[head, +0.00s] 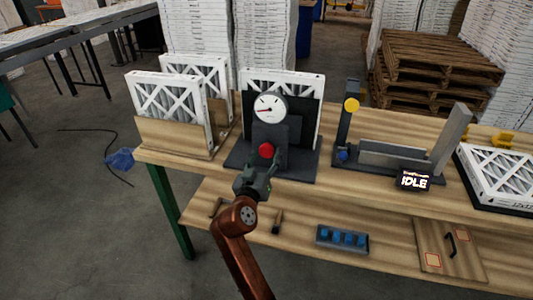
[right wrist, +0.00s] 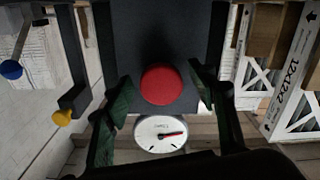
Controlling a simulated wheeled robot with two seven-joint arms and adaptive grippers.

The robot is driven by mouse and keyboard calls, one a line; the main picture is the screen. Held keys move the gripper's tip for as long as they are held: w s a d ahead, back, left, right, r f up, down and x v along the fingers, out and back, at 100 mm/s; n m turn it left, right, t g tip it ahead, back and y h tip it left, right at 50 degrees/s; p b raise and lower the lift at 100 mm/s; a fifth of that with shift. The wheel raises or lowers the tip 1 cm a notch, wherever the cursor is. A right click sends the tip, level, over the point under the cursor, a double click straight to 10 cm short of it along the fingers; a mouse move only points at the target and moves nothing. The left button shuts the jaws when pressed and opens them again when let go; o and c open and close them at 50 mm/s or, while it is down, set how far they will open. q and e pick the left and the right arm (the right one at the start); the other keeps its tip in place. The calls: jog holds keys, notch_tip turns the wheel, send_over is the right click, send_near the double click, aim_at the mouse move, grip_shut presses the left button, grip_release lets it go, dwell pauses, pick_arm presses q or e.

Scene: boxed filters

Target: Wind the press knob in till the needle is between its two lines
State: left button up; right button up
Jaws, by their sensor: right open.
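The press (head: 290,130) stands on the workbench with a dark plate, a base and a filter behind it. Its red knob (head: 266,150) faces me, and in the right wrist view the round knob (right wrist: 161,84) lies between the fingers. My right gripper (head: 263,172) is open just in front of the knob, with a finger (right wrist: 122,98) on each side. My left gripper is out of view.
White framed filters (head: 172,98) stand in a wooden holder at left. A grey fixture (head: 390,156) and a display reading IDLE (head: 414,181) are at right, beside a flat filter (head: 500,175). A tray of blue pieces (head: 342,239) lies on the lower shelf.

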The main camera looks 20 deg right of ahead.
jog(key=v, duration=0.6)
dwell(0.3)
